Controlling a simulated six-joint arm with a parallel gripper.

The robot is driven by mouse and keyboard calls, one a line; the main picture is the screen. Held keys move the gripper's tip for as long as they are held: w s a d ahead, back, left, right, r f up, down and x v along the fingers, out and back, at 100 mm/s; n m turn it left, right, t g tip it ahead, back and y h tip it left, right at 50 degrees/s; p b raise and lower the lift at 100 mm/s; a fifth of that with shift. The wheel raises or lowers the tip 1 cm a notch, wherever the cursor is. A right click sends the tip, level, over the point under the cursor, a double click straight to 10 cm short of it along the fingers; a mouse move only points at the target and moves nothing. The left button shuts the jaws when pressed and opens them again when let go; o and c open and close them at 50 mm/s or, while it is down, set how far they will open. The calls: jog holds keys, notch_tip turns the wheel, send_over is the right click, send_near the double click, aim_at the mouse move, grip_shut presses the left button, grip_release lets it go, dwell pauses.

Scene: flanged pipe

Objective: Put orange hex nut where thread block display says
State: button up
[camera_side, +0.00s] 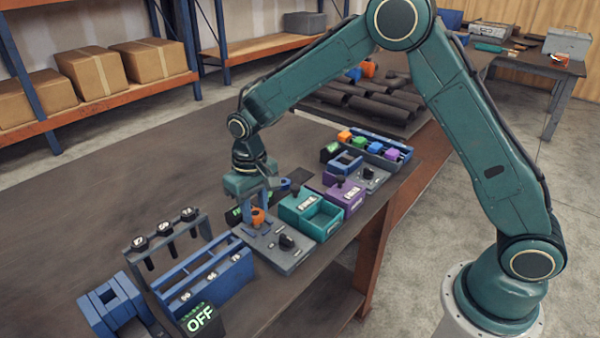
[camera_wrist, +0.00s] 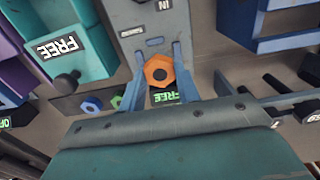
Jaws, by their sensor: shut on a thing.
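The orange hex nut (camera_wrist: 158,70) is between the two blue fingers of my gripper (camera_wrist: 159,56), which is shut on it. In the side view the nut (camera_side: 258,217) shows below my gripper (camera_side: 256,204), over the far end of a grey plate (camera_side: 268,250) with a black knob. I cannot tell whether the nut touches the plate. A small display with green letters reading FREE (camera_wrist: 166,97) shows just behind the nut in the wrist view, partly hidden by my gripper. A blue nut (camera_wrist: 91,104) and a green nut (camera_wrist: 117,101) lie to its left.
A teal box (camera_side: 321,219) labelled FREE and a purple box (camera_side: 345,196) stand right of the plate. A blue rack (camera_side: 205,278), a stand with black bolts (camera_side: 163,240) and an OFF display (camera_side: 200,319) are at front left. The table's left rear is clear.

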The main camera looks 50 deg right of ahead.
jog(key=shift+r, duration=0.4)
jog(key=shift+d, duration=0.1)
jog(key=shift+s+d+r, duration=0.15)
jog(key=shift+d, duration=0.05)
jog(key=s+d+r, duration=0.4)
jog(key=s+d, duration=0.6)
jog(key=shift+d, duration=0.2)
jog(key=shift+s+f, duration=0.1)
jog(key=shift+f, duration=0.1)
dwell(0.8)
jog(key=shift+f, duration=1.9)
